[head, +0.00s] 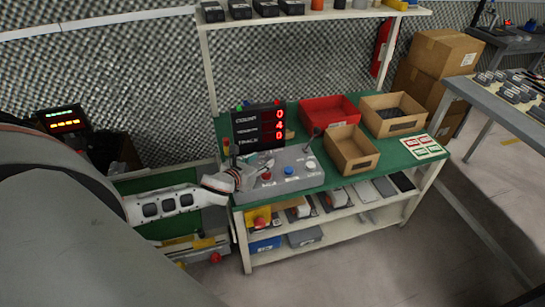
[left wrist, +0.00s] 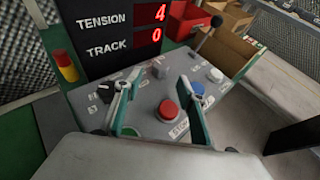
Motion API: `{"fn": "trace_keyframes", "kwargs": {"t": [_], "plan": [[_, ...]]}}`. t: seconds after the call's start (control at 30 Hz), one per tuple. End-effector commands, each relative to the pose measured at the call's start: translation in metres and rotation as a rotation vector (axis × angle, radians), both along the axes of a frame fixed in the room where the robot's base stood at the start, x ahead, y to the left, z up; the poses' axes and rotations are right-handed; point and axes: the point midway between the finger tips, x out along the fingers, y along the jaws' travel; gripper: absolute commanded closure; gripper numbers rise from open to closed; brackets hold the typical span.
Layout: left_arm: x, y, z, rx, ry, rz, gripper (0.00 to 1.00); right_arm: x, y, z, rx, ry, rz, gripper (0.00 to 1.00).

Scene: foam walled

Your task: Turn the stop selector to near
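The grey control box (head: 285,172) stands on the green bench top; it also shows in the left wrist view (left wrist: 150,92). I cannot tell for certain which control is the stop selector; the small labels are hard to read. My left gripper (head: 236,178) is at the box's left part. In the left wrist view the left gripper (left wrist: 160,82) has its fingers spread, empty, with the red button between them. My right gripper is not in view.
A display (head: 258,126) with red digits stands behind the box. A black-tipped lever (left wrist: 216,21) rises at its back right. A red bin (head: 328,110) and cardboard boxes (head: 352,150) stand to the right. A shelf (head: 320,15) runs above the bench.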

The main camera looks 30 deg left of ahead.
Motion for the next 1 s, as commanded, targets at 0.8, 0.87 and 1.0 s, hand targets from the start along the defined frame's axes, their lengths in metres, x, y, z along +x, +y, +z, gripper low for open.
{"fn": "trace_keyframes", "kwargs": {"t": [0.8, 0.87, 1.0], "plan": [[0.065, 0.004, -0.028, -0.008, 0.001, 0.002, 0.60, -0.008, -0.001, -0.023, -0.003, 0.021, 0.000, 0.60], [0.065, 0.004, -0.028, -0.008, 0.001, 0.002, 0.63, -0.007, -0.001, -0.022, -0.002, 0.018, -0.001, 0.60], [0.065, 0.004, -0.028, -0.008, 0.001, 0.002, 0.99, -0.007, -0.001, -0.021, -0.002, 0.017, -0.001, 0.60]]}}
